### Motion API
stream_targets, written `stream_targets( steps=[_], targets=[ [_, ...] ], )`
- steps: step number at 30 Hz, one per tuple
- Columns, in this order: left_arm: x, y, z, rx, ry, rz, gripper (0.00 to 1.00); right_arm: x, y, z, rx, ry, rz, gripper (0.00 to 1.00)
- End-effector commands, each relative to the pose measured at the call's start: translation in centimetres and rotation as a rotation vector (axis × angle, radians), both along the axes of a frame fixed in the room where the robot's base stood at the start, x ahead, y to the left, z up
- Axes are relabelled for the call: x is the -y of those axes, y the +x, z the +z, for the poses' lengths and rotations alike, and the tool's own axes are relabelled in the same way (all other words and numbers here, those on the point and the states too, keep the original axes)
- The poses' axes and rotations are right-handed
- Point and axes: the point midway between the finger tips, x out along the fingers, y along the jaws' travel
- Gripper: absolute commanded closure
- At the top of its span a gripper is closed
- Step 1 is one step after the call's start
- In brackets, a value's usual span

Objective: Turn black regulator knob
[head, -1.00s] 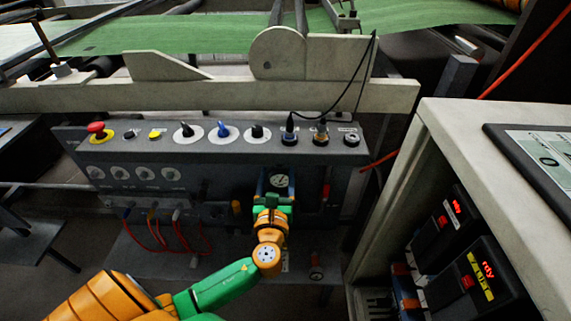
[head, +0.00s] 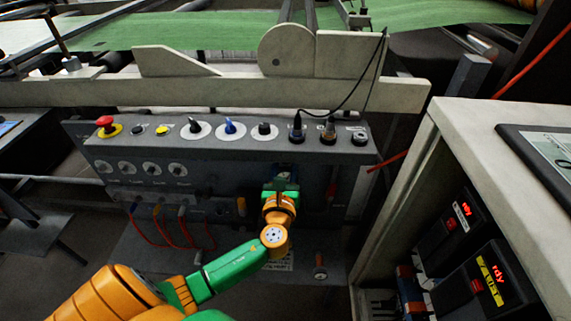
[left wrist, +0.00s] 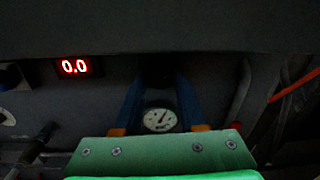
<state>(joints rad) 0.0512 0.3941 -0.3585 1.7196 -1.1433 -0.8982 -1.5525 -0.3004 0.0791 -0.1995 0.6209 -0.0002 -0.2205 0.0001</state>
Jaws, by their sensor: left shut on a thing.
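My left gripper (head: 289,169) reaches up below the overhanging edge of the grey control panel (head: 215,157). In the left wrist view its two blue fingers (left wrist: 159,78) are closed in on the dark regulator knob (left wrist: 158,74), one on each side. The knob is dim there, and its turn angle cannot be told. A round white pressure gauge (left wrist: 160,120) shows between the fingers, nearer the green gripper body. In the head view my gripper and the panel edge hide the knob and gauge. My right gripper is not in view.
The panel top carries a red emergency button (head: 105,123), a blue selector (head: 231,126) and black selectors. A red 0.0 display (left wrist: 75,67) is left of the fingers. Red cables (head: 160,228) hang at left. A pale cabinet (head: 450,130) stands close on the right.

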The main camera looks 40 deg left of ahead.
Motion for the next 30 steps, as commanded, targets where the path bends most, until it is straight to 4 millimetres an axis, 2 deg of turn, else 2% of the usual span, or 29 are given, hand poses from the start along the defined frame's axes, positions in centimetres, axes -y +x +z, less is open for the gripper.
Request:
stream_targets(
  steps=[8, 19, 30],
  targets=[
    [0.0, 0.0, -0.2, 0.075, -0.122, 0.000, 1.00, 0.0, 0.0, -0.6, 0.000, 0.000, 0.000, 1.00],
    [0.0, 0.0, -0.3, 0.255, -0.414, 0.002, 1.00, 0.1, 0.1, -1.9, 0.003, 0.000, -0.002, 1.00],
    [0.1, 0.1, -0.2, 0.408, -0.667, 0.000, 1.00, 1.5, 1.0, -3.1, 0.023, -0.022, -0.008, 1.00]
  ],
)
